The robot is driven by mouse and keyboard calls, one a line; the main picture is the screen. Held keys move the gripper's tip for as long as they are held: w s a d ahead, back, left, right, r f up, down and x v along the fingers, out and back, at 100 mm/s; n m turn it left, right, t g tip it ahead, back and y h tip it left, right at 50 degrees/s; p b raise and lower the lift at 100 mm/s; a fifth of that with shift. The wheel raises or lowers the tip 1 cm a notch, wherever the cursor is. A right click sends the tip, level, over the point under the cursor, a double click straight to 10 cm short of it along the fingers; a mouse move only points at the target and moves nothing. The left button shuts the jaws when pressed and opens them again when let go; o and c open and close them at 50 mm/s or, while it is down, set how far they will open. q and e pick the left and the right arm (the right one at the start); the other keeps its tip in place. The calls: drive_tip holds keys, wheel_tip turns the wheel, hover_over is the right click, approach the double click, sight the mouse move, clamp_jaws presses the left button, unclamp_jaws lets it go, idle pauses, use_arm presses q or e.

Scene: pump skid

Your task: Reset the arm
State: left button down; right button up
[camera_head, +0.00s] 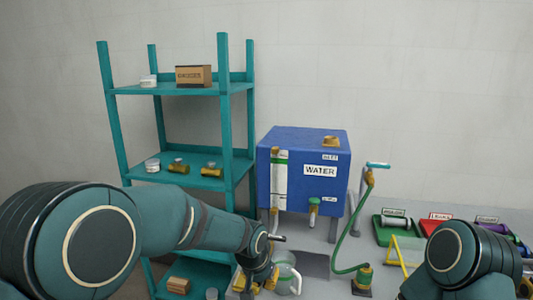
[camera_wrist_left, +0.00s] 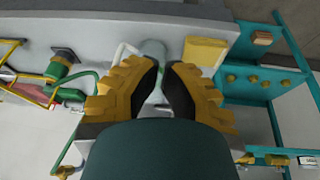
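My left arm (camera_head: 180,222) reaches in from the left, in front of the teal shelf. My left gripper (camera_head: 257,282) points down near the bottom middle of the head view, partly hidden by its own wrist. In the left wrist view its two yellow fingers with black pads (camera_wrist_left: 163,80) stand apart with a gap between them. A pale jug-like vessel (camera_wrist_left: 153,48) shows beyond the gap; the fingers do not visibly hold it. My right arm (camera_head: 465,258) shows at the lower right, its gripper out of the picture.
The teal shelf (camera_head: 225,120) holds a cardboard box (camera_head: 194,75), pale round containers and brass fittings. A blue water tank (camera_head: 293,165) stands right of it. A green hose (camera_head: 352,240), a clear vessel (camera_head: 287,277) and coloured trays (camera_head: 392,229) are on the grey surface.

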use_arm(q)
wheel_tip(320, 180, down, 9)
drive_tip(key=s+a, duration=0.1)
drive_tip(key=a, duration=0.2)
drive_tip(key=s+a+f+n+g+h, duration=0.1)
drive_tip(key=s+a+f+n, duration=0.2)
drive_tip(key=s+f, duration=0.4)
drive_tip(key=s+a+f+n, duration=0.2)
drive_tip(key=s+f, duration=0.6)
drive_tip(key=s, duration=0.5)
drive_tip(key=shift+s+a+n+g+h, duration=0.15)
drive_tip(key=shift+a+n+g+h, duration=0.25)
drive_tip(key=shift+a, duration=0.2)
use_arm(e)
drive_tip(key=shift+w+f, duration=0.15)
drive_tip(key=shift+w, duration=0.3)
